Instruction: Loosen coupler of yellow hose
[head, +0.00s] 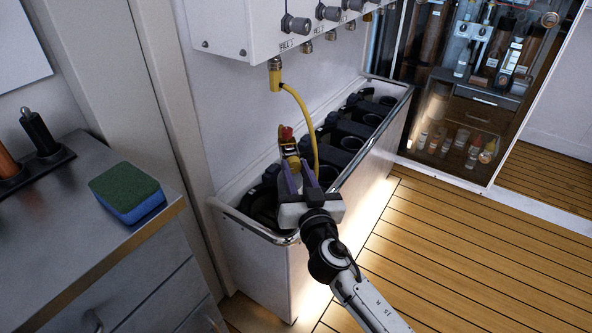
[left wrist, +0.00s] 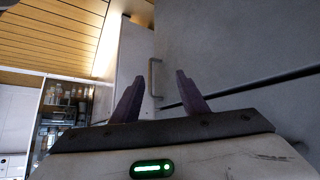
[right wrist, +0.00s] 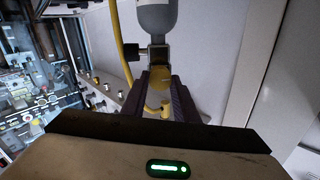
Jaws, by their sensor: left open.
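The yellow hose (head: 303,107) hangs from a yellow coupler (head: 276,80) under the white panel's left outlet and curves down to my right gripper (head: 296,166). The hose also shows in the right wrist view (right wrist: 118,40). My right gripper is shut on a yellow fitting (head: 289,148) with a red part on top, above the bin; the fitting shows between the fingers in the right wrist view (right wrist: 160,77). The fingers hide part of it. My left gripper (left wrist: 158,85) is open and empty, facing a cabinet front with a handle; it is outside the head view.
The white panel (head: 240,28) carries several knobs and outlets. Below it stands a railed white bin (head: 255,265) with dark round holders. A counter (head: 60,235) with a green-and-blue sponge (head: 127,193) is at left. The wooden floor (head: 480,240) at right is clear.

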